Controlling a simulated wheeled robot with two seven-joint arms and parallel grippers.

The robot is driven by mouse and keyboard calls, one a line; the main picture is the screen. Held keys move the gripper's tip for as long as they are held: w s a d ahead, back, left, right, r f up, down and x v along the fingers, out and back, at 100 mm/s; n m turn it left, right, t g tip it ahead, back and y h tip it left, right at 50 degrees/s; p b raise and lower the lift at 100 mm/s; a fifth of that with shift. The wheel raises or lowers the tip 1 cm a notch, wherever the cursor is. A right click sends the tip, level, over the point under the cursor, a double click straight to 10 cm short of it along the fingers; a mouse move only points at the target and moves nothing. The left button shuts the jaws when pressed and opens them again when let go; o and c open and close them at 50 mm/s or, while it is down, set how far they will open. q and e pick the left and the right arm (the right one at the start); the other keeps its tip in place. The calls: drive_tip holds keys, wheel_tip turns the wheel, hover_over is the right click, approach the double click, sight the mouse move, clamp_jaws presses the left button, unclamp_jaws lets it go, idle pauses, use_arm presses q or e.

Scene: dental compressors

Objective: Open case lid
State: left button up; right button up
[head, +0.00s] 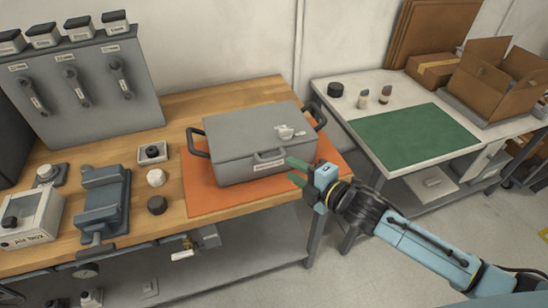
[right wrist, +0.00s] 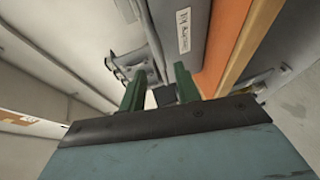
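The grey case (head: 245,145) stands on an orange mat (head: 200,200) on the wooden bench. Its lid (head: 240,128) is down, with a small pale fitting (head: 290,131) on top. A front handle (head: 268,157) sits above a white label, which also shows on the case (right wrist: 183,30) in the right wrist view. Black handles stick out at both sides. My right gripper (head: 292,171) has green fingers, spread apart at the case's front right. I see nothing held between its fingertips (right wrist: 158,80); whether they touch the case is unclear. My left gripper is not in view.
A blue-grey vise (head: 103,203) and small round parts (head: 156,177) stand left of the mat. A grey tool panel (head: 85,85) is behind them. To the right, a white table holds a green mat (head: 415,135) and an open cardboard box (head: 492,80).

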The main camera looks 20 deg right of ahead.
sight(274, 159)
drive_tip(key=x, duration=0.8)
drive_tip(key=shift+w, duration=0.1)
drive_tip(key=shift+f, duration=0.1)
drive_tip(key=c, duration=0.7)
drive_tip(key=shift+f, duration=0.1)
